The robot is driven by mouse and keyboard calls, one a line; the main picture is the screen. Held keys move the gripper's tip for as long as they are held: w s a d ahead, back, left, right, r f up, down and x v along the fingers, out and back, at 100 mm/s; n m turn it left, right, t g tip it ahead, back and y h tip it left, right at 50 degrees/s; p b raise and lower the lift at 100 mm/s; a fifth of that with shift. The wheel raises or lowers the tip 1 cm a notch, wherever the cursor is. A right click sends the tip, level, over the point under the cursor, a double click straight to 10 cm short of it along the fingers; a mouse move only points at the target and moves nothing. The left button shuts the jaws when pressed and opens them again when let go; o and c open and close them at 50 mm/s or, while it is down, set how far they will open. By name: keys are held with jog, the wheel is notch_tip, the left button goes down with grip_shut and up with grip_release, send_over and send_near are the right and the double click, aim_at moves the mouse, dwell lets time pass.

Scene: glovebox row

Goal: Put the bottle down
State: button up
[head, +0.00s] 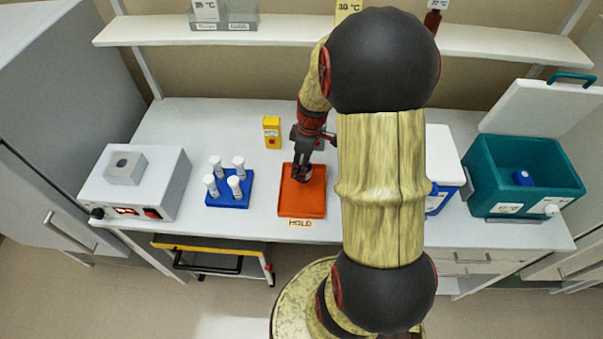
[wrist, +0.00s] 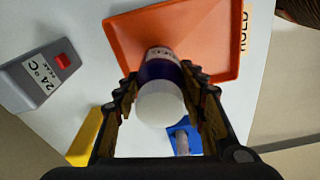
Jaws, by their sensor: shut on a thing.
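The bottle (wrist: 160,98) has a white cap and a dark blue body with a pale label. In the wrist view it sits between the two fingers of my gripper (wrist: 162,84), which is shut on it. The orange tray (wrist: 215,30) labelled HOLD is behind the bottle there. In the head view my gripper (head: 301,174) points down over the orange tray (head: 302,208), and the bottle is mostly hidden by the gripper. I cannot tell whether the bottle touches the tray.
A blue rack (head: 241,201) with several white-capped vials stands left of the tray. A yellow block (head: 272,132) stands behind it. A grey device (head: 150,190) is at the left. An open teal box (head: 485,185) is at the right. A shelf (head: 270,33) runs above.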

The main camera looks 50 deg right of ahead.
jog(key=shift+f+b, duration=0.3)
jog(key=shift+f, duration=1.55)
jog(key=shift+f, duration=0.15)
jog(key=o, duration=1.2)
jog(key=shift+o, duration=0.3)
